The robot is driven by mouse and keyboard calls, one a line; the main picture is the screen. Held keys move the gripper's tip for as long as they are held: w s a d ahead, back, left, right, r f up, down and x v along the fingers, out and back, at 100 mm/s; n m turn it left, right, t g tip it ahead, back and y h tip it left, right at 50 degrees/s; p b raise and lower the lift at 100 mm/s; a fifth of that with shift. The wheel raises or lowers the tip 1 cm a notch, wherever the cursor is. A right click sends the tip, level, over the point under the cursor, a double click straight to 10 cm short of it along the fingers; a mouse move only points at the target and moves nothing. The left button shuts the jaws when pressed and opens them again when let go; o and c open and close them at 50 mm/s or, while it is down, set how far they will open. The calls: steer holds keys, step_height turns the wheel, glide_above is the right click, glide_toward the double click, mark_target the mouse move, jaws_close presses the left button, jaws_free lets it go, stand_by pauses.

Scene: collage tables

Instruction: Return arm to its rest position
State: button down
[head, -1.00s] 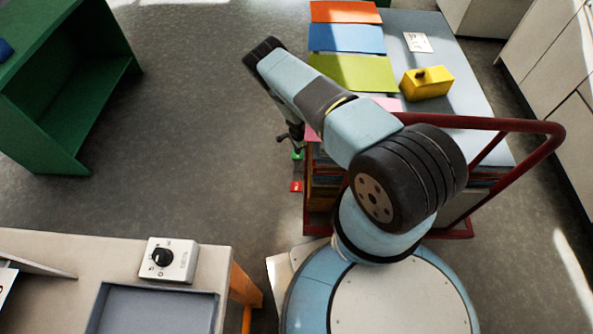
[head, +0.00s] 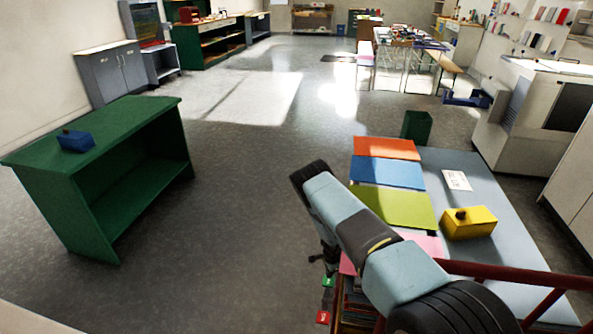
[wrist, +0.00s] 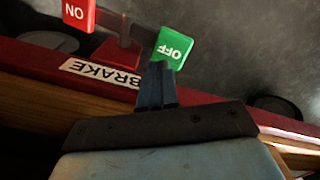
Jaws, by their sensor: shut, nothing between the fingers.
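My arm reaches out over the left edge of a cart, bent at the elbow, in the head view. My gripper hangs below the forearm, small and dark (head: 319,259), beside the cart's left side. In the wrist view its fingers (wrist: 157,75) are together with nothing held. They point at the green OFF pedal (wrist: 170,47), close to its lower edge; I cannot tell whether they touch it. The red ON pedal (wrist: 79,13) is to the left, and a BRAKE label (wrist: 104,73) is on the red rail below.
The cart's grey top (head: 491,200) holds coloured sheets and a yellow box (head: 469,222). Its red handle (head: 500,271) crosses near my arm. A green shelf unit (head: 110,185) with a blue box (head: 76,140) stands left. Open floor (head: 240,200) lies between shelf and cart.

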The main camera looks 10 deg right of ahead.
steer(key=w+a+r+n+y, duration=0.1)
steer(key=w+a+r, duration=0.15)
steer(key=r, duration=0.75)
steer(key=w+a+r+n+t, duration=0.1)
steer(key=w+r, duration=0.3)
steer(key=r, duration=0.6)
steer(key=w+a+r+n+y, duration=0.1)
steer(key=w+r, duration=0.3)
steer(key=r, duration=0.6)
steer(key=s+a+r+n+t+y, duration=0.1)
steer(key=s+r+n, duration=0.15)
steer(key=r, duration=1.25)
steer(key=s+r+n+t, duration=0.1)
steer(key=s+r, duration=0.2)
steer(key=r, duration=1.3)
steer(key=s+d+r+n, duration=0.1)
steer(key=s+r+n, duration=0.4)
steer(key=s+r, duration=1.35)
steer(key=s+d+r+n+t+h, duration=0.1)
steer(key=s+r, duration=0.3)
steer(key=s, duration=0.7)
steer(key=s+d+r+n+t+h, duration=0.1)
steer(key=s+d+r+n+h, duration=0.1)
steer(key=s, duration=1)
step_height(320, 180, up, 2)
steer(key=shift+s+d+n+t, duration=0.3)
steer(key=shift+d+n, duration=0.25)
steer(key=shift+d, duration=0.2)
